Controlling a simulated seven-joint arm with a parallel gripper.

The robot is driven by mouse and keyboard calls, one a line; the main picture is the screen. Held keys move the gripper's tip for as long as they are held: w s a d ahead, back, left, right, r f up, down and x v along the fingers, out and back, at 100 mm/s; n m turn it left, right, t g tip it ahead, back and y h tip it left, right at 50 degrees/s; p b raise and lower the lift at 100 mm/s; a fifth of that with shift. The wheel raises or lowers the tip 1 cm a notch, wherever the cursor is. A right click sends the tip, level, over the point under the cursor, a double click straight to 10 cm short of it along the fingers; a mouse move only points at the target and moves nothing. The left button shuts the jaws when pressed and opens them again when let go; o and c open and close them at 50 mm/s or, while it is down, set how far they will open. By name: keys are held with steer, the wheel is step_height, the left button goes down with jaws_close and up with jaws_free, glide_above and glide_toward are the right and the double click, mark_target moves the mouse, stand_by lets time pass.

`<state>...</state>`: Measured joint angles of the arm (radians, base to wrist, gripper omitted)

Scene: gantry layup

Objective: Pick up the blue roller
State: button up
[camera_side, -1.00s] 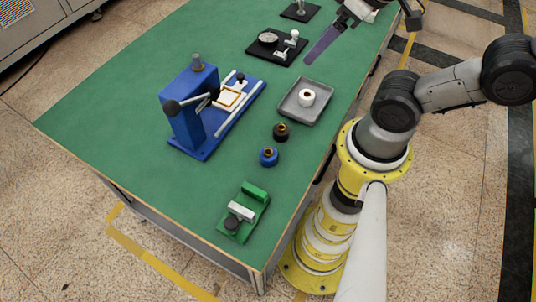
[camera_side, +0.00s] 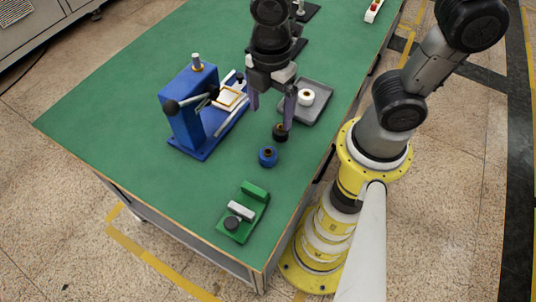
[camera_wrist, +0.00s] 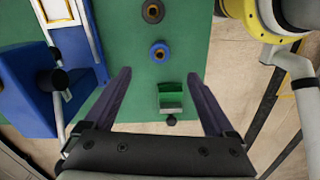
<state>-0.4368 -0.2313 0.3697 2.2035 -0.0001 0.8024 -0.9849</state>
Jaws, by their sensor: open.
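The blue roller (camera_side: 268,157) is a short blue ring with a brass-coloured centre, standing on the green table. It also shows in the wrist view (camera_wrist: 159,52), beyond and between my fingertips. My gripper (camera_side: 271,112) has its two purple-grey fingers spread wide and pointing down, with nothing between them. In the side view it hangs above the table, behind the blue roller and near the black roller (camera_side: 280,133). In the wrist view the open fingers (camera_wrist: 160,80) are apart from the blue roller.
A blue press (camera_side: 189,115) with black-knobbed levers stands to the left. A grey tray (camera_side: 323,101) holding a white roller (camera_side: 306,97) lies behind right. A green fixture (camera_side: 243,213) stands in front. The table (camera_side: 130,95) is clear at left.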

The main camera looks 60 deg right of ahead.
glide_above(268, 151)
steer(key=f, duration=0.8)
steer(key=shift+s+d+f, duration=0.1)
steer(key=shift+d, duration=0.3)
steer(key=shift+a+f, duration=0.2)
steer(key=shift+f, duration=1.15)
steer(key=shift+a+f, duration=0.2)
steer(key=shift+f, duration=1.1)
steer(key=shift+c, duration=0.2)
jaws_close()
